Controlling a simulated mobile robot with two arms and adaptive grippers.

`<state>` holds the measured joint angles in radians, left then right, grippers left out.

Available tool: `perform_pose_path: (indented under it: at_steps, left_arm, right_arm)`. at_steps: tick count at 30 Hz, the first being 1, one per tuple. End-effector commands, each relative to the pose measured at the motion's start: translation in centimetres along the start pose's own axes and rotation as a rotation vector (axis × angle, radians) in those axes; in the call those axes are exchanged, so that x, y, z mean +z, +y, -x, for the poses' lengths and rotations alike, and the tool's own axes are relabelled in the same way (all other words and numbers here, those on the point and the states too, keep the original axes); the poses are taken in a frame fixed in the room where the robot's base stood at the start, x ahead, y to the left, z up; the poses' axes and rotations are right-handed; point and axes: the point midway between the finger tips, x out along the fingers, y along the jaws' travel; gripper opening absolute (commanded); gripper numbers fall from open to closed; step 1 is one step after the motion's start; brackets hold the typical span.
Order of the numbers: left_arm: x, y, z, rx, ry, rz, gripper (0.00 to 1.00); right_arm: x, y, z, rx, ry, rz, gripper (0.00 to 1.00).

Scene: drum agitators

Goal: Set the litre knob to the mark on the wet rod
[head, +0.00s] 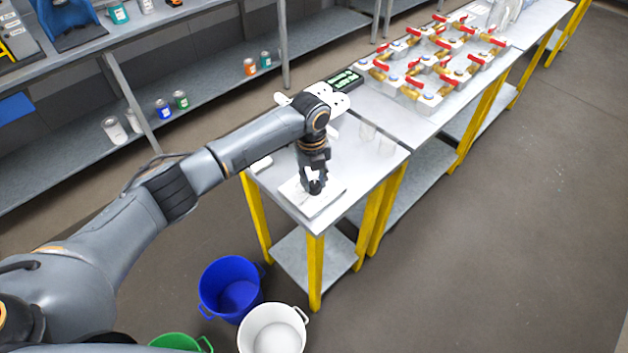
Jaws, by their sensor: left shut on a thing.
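My left gripper (314,186) points down over a flat white plate (327,201) near the front corner of the metal table (352,160). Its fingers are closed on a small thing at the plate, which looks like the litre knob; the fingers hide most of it. I cannot read any scale or pointer on the plate. No wet rod can be made out clearly. My right gripper is not in view.
Two clear glass vessels (367,132) stand right of my wrist. A dark box with green lettering (345,80) lies behind. Red-handled brass valves (440,62) fill the farther table. A blue bucket (231,285) and a white bucket (272,330) stand on the floor. Shelves line the left.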

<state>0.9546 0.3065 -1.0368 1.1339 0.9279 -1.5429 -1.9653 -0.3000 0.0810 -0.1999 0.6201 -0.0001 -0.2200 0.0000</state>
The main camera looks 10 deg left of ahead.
Motion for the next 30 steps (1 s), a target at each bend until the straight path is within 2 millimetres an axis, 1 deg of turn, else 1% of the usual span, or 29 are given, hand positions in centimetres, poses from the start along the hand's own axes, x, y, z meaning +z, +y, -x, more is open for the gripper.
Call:
perform_pose_path:
  at_steps: [9,23,24,27,30]
  left_arm:
    - [0.04,-0.07,0.09,-0.002,0.003,-0.094,0.0]
    - [0.05,-0.07,0.11,-0.002,0.003,-0.105,0.0]
    - [0.05,-0.07,0.11,-0.002,0.003,-0.105,0.32]
    - [0.04,-0.06,0.09,-0.001,0.003,-0.105,0.51]
    - [0.03,-0.05,0.07,-0.001,0.003,-0.104,0.51]
  right_arm:
    - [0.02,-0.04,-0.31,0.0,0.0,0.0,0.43]
    - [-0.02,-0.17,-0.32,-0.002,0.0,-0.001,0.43]
    - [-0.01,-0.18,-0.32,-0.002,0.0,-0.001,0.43]
    - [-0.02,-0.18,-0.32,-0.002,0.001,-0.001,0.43]
    - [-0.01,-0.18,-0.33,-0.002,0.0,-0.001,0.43]
